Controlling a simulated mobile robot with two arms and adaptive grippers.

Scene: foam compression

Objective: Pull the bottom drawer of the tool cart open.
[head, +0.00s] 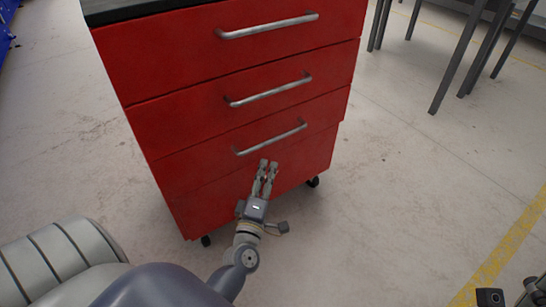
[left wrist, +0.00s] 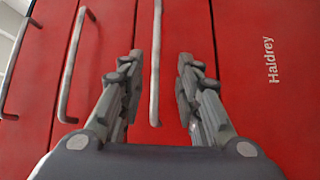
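The red tool cart (head: 185,200) stands in the middle of the head view. Its bottom drawer carries the lowest metal bar handle (head: 272,138), and its front shows no clear gap. My left gripper (head: 268,165) is in front of the cart, just below that handle in the picture. In the left wrist view the same handle (left wrist: 155,60) lies between the two spread fingers of my left gripper (left wrist: 160,58). The fingers look clear of the bar on both sides; its depth between them is hard to judge.
Two higher drawer handles (head: 270,90) and (head: 268,27) sit above on the cart, which stands on casters (head: 313,182). Grey table legs (head: 455,60) are at the upper right. The floor (head: 410,190) right of the cart is clear.

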